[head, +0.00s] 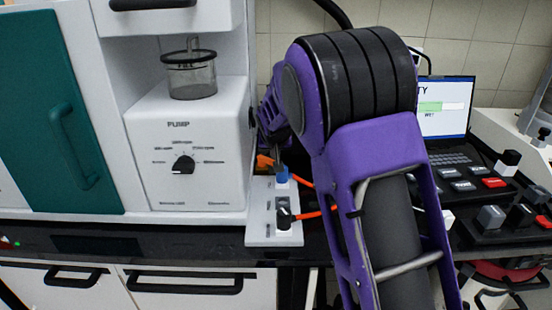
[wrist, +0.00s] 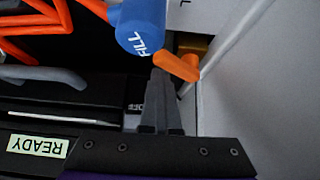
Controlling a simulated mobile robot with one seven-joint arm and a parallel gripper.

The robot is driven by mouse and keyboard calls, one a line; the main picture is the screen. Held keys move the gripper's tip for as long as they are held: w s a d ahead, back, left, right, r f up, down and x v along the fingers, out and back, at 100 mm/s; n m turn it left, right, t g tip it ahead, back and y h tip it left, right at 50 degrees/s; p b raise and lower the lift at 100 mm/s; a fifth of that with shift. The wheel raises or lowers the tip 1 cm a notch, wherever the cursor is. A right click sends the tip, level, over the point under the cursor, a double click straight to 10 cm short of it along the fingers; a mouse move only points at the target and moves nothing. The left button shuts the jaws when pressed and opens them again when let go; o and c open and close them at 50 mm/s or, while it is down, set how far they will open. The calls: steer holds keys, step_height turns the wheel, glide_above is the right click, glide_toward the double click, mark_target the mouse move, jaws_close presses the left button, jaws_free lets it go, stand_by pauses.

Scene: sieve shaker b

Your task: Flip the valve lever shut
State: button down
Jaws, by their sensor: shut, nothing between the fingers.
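The valve lever is a short orange handle (wrist: 177,66) in the wrist view, beside a blue cylinder marked FILL (wrist: 143,28). My gripper (wrist: 160,78) has its two dark fingers together, empty, with the tips right at the near end of the orange handle. I cannot tell if they touch it. In the head view the orange handle (head: 264,161) and the blue part (head: 282,176) show at the back of a narrow white panel (head: 260,233). My purple arm reaches over from the right and hides part of this area.
A white pump unit (head: 185,140) with a dial stands just left of the panel. A black fitting (head: 284,216) with an orange hose sits at the panel's front. A laptop (head: 446,110) and black button boxes (head: 480,185) are on the right. A pale wall (wrist: 245,70) runs close beside my fingers.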

steer(key=shift+s+a+f+b, duration=0.1)
steer(key=shift+s+a+b, duration=0.5)
steer(key=shift+b, duration=0.4)
steer(key=shift+s, duration=0.2)
steer(key=shift+s+d+b, duration=0.2)
steer(key=shift+s+b, duration=0.4)
steer(key=shift+s, duration=0.1)
steer(key=p+v, duration=0.1)
steer(key=v, duration=1.6)
steer(key=shift+s+r, duration=0.15)
steer(key=shift+r, duration=0.15)
